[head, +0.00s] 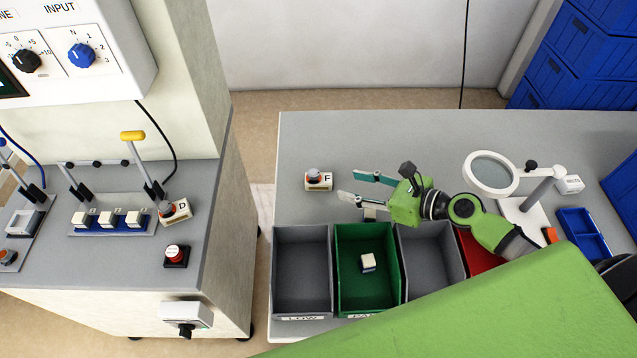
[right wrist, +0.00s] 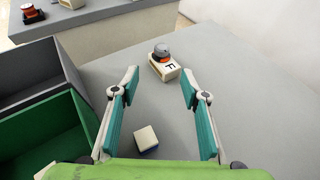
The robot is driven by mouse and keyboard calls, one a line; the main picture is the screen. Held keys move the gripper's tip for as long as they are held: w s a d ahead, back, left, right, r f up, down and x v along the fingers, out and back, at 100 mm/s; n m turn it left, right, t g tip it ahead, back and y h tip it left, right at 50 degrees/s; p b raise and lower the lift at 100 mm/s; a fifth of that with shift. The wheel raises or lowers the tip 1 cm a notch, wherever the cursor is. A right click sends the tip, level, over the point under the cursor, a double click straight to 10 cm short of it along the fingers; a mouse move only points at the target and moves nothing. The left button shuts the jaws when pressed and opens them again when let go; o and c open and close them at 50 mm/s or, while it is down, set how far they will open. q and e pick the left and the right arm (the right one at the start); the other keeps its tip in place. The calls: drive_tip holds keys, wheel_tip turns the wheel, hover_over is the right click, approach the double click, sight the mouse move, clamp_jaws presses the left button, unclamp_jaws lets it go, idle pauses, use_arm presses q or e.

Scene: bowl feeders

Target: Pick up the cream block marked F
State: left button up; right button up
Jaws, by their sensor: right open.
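The cream block marked F (head: 318,184) stands on the grey table near its left end, with a grey and orange round knob on top. It also shows in the right wrist view (right wrist: 168,72), just beyond the fingertips and between their lines. My right gripper (head: 349,187) is open and empty, its teal-padded fingers pointing left toward the block, with a small gap between them. The right wrist view shows both fingers (right wrist: 159,80) spread apart. My left gripper is not in view.
A small cream cube (right wrist: 146,140) lies on the table under my right gripper. Grey, green (head: 340,300) and red bins line the front edge; the green one holds another cube (head: 368,262). A magnifier (head: 492,173) stands right. A block marked D (head: 174,212) sits on the left bench.

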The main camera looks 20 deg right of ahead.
sight(319, 176)
drive_tip(key=x, duration=0.6)
drive_tip(key=shift+w+a+f, duration=0.1)
drive_tip(key=shift+w+a, duration=0.1)
drive_tip(key=shift+w, duration=0.05)
drive_tip(key=x, duration=0.5)
drive_tip(key=shift+w, duration=0.25)
drive_tip(key=shift+d, duration=0.1)
clamp_jaws()
